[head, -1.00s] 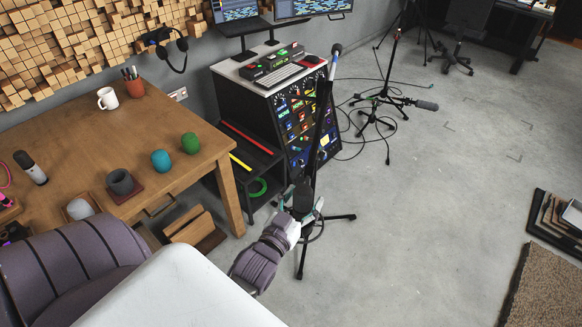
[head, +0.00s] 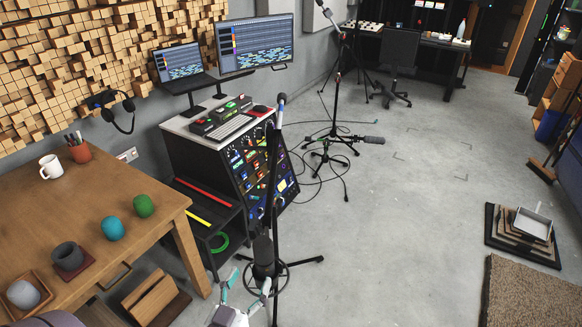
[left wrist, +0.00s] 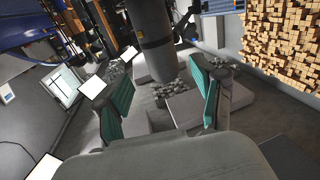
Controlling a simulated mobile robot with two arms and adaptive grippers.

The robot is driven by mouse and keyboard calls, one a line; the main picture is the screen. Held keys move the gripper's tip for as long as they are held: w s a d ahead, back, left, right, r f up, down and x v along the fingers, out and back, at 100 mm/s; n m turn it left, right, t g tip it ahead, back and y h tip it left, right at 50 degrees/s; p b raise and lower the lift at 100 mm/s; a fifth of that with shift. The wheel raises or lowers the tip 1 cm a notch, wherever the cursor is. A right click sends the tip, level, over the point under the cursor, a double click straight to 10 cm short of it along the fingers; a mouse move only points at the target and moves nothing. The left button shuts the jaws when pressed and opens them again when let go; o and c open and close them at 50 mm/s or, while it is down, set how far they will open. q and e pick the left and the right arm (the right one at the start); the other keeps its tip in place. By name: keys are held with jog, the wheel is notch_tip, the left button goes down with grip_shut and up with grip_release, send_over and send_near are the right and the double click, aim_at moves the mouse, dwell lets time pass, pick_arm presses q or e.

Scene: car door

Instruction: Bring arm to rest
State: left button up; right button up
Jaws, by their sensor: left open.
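My left gripper (head: 247,284) is at the bottom of the head view, with its two teal-padded fingers spread. In the left wrist view the open fingers (left wrist: 162,98) have nothing held between them. A dark microphone (head: 263,252) on a black stand is just beyond the fingers in the head view. A dark cylinder (left wrist: 150,42), seemingly this microphone, appears ahead of the fingers in the left wrist view. I cannot tell whether the fingers touch it. My right gripper is not in view.
A mixing console (head: 255,170) and a second microphone stand (head: 330,140) are farther back. Grey floor (head: 400,220) is open at right, with a brown rug (head: 530,295).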

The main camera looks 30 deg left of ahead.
pick_arm(q)
jog(key=shift+w+d+f+g, duration=0.1)
jog(key=shift+w+f+g, duration=0.1)
jog(key=shift+g, duration=0.1)
jog(key=s+d+f+m+g+h, duration=0.1)
jog(key=s+d+f+m+g, duration=0.15)
jog(key=s+g, duration=0.4)
jog(key=s+d+f+m+g+h, duration=0.1)
jog(key=s+d+f+g+h, duration=0.1)
jog(key=s+d+f+g, duration=0.4)
notch_tip(320, 180, down, 28)
jog(key=s+a+g+b, duration=0.1)
jog(key=a+g+b, duration=0.1)
jog(key=g+b, duration=0.1)
jog(key=s+a+f+b, duration=0.2)
jog(key=s+a+f, duration=0.1)
jog(key=s+f, duration=1.3)
jog(key=shift+f+g, duration=0.35)
jog(key=shift+f, duration=0.45)
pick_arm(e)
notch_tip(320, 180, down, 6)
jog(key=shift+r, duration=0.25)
pick_arm(q)
jog(key=shift+s+a+m, duration=0.15)
jog(key=shift+m, duration=0.1)
jog(key=shift+c, duration=0.3)
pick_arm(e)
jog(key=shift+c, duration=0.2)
